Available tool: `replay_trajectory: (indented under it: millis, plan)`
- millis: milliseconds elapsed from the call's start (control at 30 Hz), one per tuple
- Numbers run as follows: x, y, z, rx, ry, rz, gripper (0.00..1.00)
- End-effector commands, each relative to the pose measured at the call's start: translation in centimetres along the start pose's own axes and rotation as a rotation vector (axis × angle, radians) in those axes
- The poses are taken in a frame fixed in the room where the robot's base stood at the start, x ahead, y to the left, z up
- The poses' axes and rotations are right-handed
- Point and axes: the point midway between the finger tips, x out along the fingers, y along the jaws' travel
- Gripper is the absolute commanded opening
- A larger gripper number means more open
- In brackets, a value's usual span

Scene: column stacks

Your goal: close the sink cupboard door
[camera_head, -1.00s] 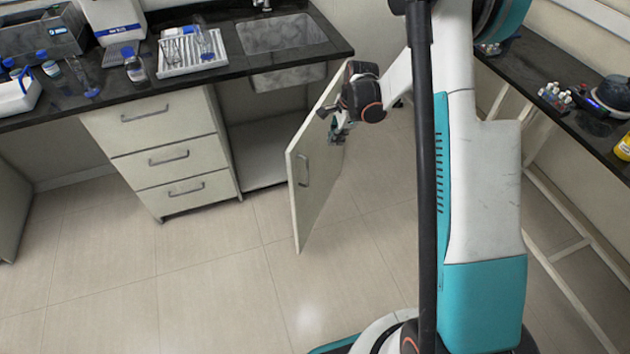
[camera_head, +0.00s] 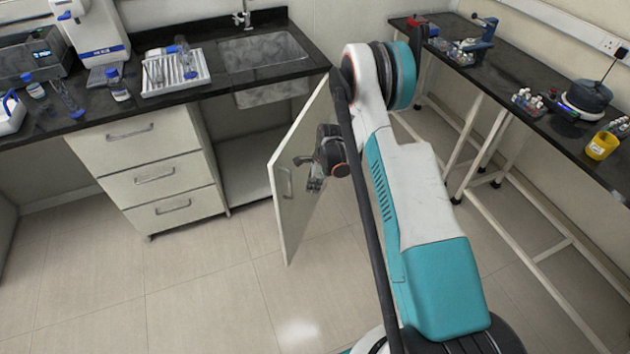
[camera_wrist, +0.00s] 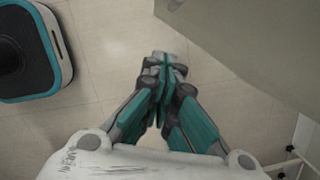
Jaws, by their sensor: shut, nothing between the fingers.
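The sink cupboard door (camera_head: 291,215) is a pale panel standing wide open under the sink, swung out toward me. Its grey bar handle (camera_head: 286,183) shows near its free edge. My gripper (camera_head: 315,185) is beside the door's handle-side face, to the right of the handle. In the wrist view the fingers of my gripper (camera_wrist: 166,66) are together and empty. A pale panel, apparently the door (camera_wrist: 255,45), fills the upper right of that view. I cannot tell whether the fingers touch it. The cupboard opening (camera_head: 250,165) shows left of the door.
A drawer unit (camera_head: 150,180) stands left of the cupboard. The black counter (camera_head: 215,88) above holds a tray of glassware (camera_head: 175,75) and bottles. A black-topped side bench (camera_head: 480,85) on thin legs stands at the right. The floor before the cupboard is clear.

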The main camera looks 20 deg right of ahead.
Motion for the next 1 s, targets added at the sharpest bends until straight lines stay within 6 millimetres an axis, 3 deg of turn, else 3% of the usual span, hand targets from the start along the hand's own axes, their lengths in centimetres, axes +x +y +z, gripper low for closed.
replay_trajectory:
  millis: [133,300,1000]
  plan:
    - [3.1,0.0,0.0,0.000,0.000,0.000,0.00]
    - [4.1,0.0,2.2,-0.002,0.000,0.001,0.00]
    - [4.8,0.1,3.9,0.006,0.000,-0.002,0.00]
